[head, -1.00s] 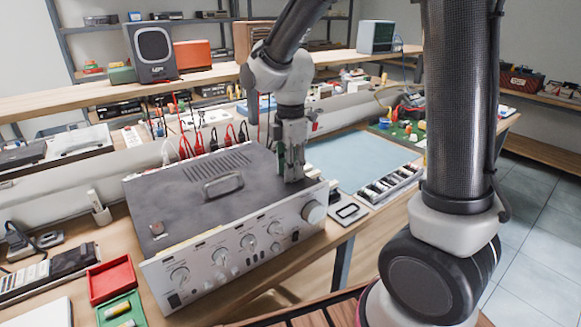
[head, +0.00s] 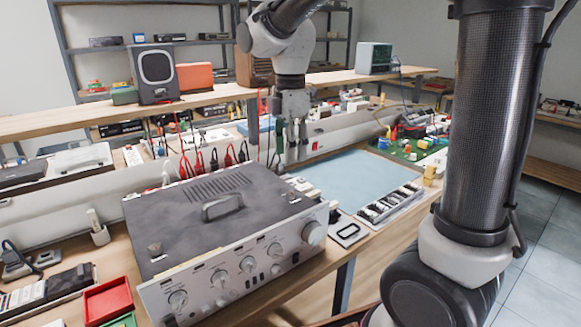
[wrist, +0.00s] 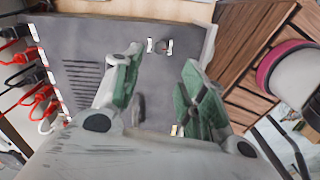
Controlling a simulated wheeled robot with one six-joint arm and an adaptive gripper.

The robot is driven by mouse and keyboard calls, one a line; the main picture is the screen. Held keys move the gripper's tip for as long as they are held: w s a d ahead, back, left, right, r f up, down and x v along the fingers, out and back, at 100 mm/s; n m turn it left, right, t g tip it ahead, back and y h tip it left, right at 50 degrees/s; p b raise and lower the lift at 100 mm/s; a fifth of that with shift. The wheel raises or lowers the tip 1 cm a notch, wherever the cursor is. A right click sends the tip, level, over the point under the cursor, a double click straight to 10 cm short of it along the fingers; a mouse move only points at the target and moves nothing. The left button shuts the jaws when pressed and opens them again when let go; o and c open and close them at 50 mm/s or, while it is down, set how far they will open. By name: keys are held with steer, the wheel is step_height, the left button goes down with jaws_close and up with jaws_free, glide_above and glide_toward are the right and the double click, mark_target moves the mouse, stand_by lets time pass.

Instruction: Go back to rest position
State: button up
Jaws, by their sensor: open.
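My gripper (head: 291,142) is in the air above the back right part of the grey hi-fi amplifier (head: 165,228), pointing down. In the wrist view its two green-padded fingers (wrist: 160,98) stand apart with nothing between them. The amplifier's dark top (wrist: 85,45) lies below them in that view. The amplifier sits on the wooden bench, its knobbed silver front (head: 235,270) facing the near side.
Red and black cables (head: 205,162) rise behind the amplifier. A blue mat (head: 350,172) and a tray of small parts (head: 390,203) lie to its right. A red tray (head: 107,300) is at the front left. A shelf with a speaker (head: 155,73) runs behind.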

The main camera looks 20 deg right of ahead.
steer(key=shift+r, duration=0.55)
steer(key=s+d+m+t, duration=0.4)
steer(key=s+d+m, duration=1.1)
steer(key=s+m, duration=0.4)
steer(key=shift+r, duration=0.45)
